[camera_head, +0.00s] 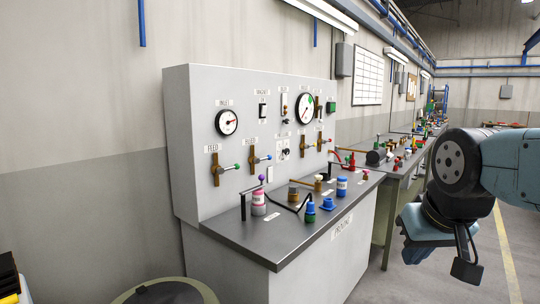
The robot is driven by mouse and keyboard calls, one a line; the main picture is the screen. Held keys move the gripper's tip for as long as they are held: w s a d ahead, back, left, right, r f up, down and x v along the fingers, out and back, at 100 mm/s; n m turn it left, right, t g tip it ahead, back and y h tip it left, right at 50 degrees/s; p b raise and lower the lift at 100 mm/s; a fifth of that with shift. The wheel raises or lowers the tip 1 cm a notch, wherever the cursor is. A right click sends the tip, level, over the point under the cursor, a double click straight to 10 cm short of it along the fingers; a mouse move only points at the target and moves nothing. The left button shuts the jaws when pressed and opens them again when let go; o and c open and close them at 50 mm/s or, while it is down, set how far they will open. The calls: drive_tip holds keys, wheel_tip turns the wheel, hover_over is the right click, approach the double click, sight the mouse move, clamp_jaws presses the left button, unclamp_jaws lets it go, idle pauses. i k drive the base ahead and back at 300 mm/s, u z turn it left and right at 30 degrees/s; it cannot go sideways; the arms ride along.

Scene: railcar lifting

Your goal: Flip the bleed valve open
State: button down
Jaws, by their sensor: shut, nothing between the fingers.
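Two brown valve bodies with side levers sit on the grey panel's front. The left one (216,170) has a lever pointing right with a green tip. More levers of this kind sit further right. My gripper (420,248) hangs at the right, pointing down, shut and empty. It is well apart from the panel and touches nothing visible. Its fingertips are small and partly hidden.
The panel (190,110) carries gauges (227,122) and switches. On the dark bench top (250,238) below stand pink, blue and green fittings and a bent black rod. A round bin (165,291) stands at the lower left. The floor at right is open.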

sight(256, 160)
drive_tip(key=u, duration=0.1)
drive_tip(key=i, duration=0.95)
drive_tip(key=z, duration=0.1)
